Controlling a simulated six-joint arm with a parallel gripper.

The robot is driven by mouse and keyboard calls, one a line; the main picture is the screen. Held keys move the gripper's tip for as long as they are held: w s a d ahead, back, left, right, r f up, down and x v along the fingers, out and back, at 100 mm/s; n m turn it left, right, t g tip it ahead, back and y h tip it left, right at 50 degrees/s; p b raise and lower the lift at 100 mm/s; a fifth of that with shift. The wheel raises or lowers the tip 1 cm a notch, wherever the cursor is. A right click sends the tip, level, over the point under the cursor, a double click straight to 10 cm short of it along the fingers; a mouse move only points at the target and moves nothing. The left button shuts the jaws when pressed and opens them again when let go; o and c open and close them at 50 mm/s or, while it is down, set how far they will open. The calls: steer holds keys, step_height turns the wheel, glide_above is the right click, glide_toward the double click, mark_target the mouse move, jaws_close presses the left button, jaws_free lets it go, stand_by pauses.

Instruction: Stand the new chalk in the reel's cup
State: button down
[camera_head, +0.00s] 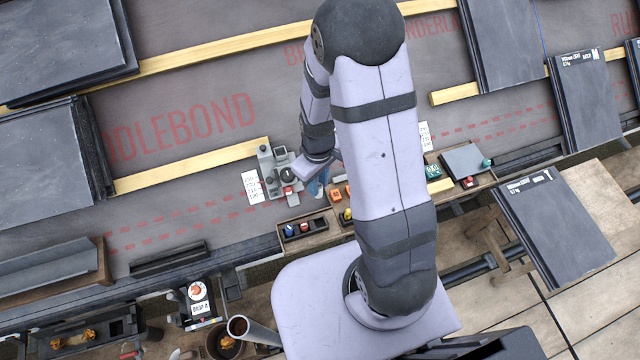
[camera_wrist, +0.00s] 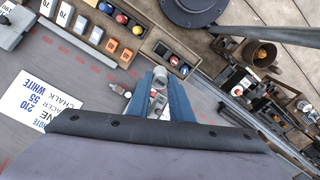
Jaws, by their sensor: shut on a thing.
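My gripper (camera_wrist: 159,82) shows in the wrist view with its two blue fingers shut on a small whitish cylinder, which I take for the chalk (camera_wrist: 158,78). In the head view the fingers show only partly below my wrist, and the held piece cannot be made out. The grey reel fixture (camera_head: 266,162) stands left of my gripper, beside a white printed card (camera_head: 252,187). Its round dark part lies close to my wrist. I cannot tell which part is the cup. In the wrist view the reel is mostly hidden by my gripper.
A wooden tray (camera_head: 281,237) with small coloured pieces lies below the reel. A second tray with orange blocks (camera_wrist: 110,45) and coloured balls lies beside it. Wooden battens (camera_head: 190,166) and stacked slates (camera_head: 40,165) lie to the left. Bare grey underlay is around them.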

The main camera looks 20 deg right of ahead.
steer(key=shift+w+a+f+b, duration=0.3)
steer(key=shift+w+a+b, duration=1.05)
steer(key=shift+w, duration=4.5)
steer(key=shift+w+a+f+b, duration=0.25)
steer(key=shift+w+a+b, duration=1.05)
steer(key=shift+w, duration=4.55)
steer(key=shift+f+b, duration=3.45)
steer(key=shift+f, duration=1.75)
steer(key=shift+f, duration=0.25)
steer(key=c, duration=1.8)
jaws_free()
steer(key=shift+c, duration=0.2)
steer(key=shift+r, duration=0.2)
steer(key=shift+r+p, duration=0.6)
steer(key=shift+r, duration=0.3)
steer(key=shift+o, duration=0.6)
